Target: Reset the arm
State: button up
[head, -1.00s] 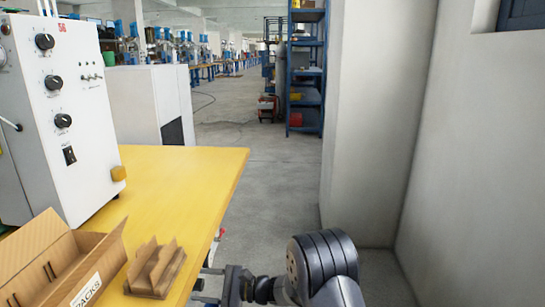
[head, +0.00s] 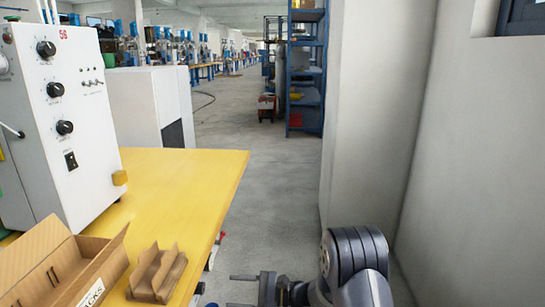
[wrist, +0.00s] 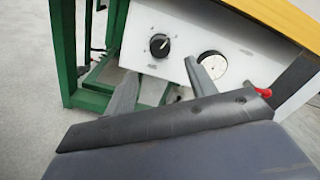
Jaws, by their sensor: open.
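My gripper (head: 231,291) is at the bottom of the head view, to the right of the yellow table, with its two fingers pointing left. It is open and empty. In the wrist view its fingers (wrist: 160,68) stand apart, in front of a white panel (wrist: 225,35) with a black knob (wrist: 160,45) and a round gauge (wrist: 212,64). I cannot tell from the wrist view how near the fingertips are to the panel. My dark arm joint shows at the lower right of the head view.
The yellow table (head: 190,190) holds a white control box (head: 65,120), an open cardboard box (head: 55,265) and a small cardboard insert (head: 157,273). A pale wall (head: 470,150) stands close on the right. A blue shelf (head: 305,75) is farther back. Grey floor (head: 260,170) is free between.

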aim_at(203, 288)
jog(key=a, duration=0.3)
jog(key=a+b, duration=0.1)
jog(key=a, duration=0.1)
jog(key=a+b, duration=0.1)
jog(key=a, duration=0.2)
jog(key=shift+w+a+f, duration=0.1)
jog(key=shift+w+a, duration=0.15)
jog(key=shift+a, duration=0.1)
jog(key=shift+w+a+n+b, duration=0.1)
jog(key=shift+a+n+b, duration=0.15)
jog(key=shift+n+b, duration=0.05)
jog(key=n+b, duration=0.2)
jog(key=n, duration=0.2)
jog(key=n+b, duration=0.1)
jog(key=n, duration=0.3)
jog(key=shift+n, duration=0.3)
jog(key=n, duration=0.4)
jog(key=shift+n, duration=0.3)
jog(key=n, duration=0.4)
jog(key=shift+d+p, duration=0.1)
jog(key=shift+p, duration=0.25)
jog(key=shift+d, duration=1.25)
